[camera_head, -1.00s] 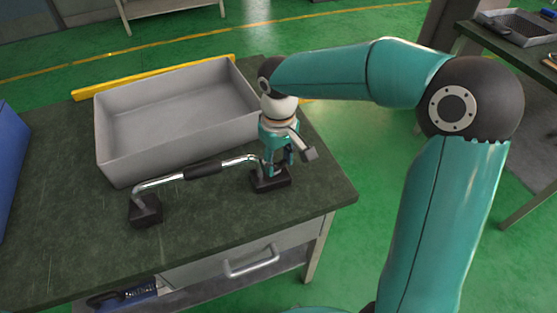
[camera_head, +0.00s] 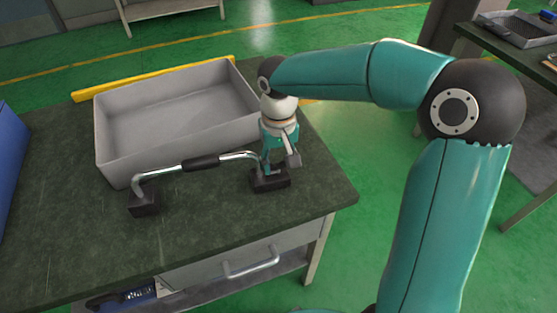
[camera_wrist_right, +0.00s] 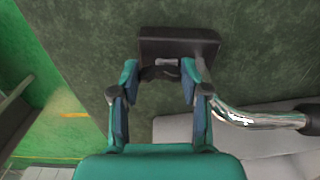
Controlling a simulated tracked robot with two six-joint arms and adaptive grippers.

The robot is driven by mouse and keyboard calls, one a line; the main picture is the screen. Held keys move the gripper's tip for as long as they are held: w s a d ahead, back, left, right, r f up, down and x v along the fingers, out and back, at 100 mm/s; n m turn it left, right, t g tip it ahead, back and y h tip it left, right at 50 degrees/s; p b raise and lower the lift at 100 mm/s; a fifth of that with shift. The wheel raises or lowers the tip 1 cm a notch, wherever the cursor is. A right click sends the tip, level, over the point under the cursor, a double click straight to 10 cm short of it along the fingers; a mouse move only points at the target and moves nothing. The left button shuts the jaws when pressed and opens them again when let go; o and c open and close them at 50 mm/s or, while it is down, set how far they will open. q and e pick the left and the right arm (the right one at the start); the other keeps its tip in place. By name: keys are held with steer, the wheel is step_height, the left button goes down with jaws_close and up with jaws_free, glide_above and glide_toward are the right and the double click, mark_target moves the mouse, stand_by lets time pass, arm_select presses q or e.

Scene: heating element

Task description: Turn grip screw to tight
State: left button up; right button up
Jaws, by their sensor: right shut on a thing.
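A bent metal bar with a black grip (camera_head: 203,162) spans two dark blocks on the table. The left block (camera_head: 145,205) stands at the front left. The right block (camera_head: 270,181) is under my right gripper (camera_head: 269,168). In the right wrist view, my right gripper (camera_wrist_right: 158,75) has its fingers on both sides of a small dark screw part (camera_wrist_right: 160,71) at the block's (camera_wrist_right: 180,42) edge. It is shut on this grip screw, whose shape is mostly hidden. The metal bar (camera_wrist_right: 240,117) passes beside the right finger. My left gripper is not in view.
A large grey open bin (camera_head: 180,110) stands just behind the bar. The dark green tabletop (camera_head: 215,215) is clear in front, and its right corner is close to my right gripper. A blue container (camera_head: 12,165) stands at the left edge.

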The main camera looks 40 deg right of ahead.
steer(key=shift+s+f, duration=0.15)
steer(key=shift+f, duration=0.1)
steer(key=o, duration=0.9)
steer(key=shift+o, duration=1.2)
steer(key=shift+r, duration=0.1)
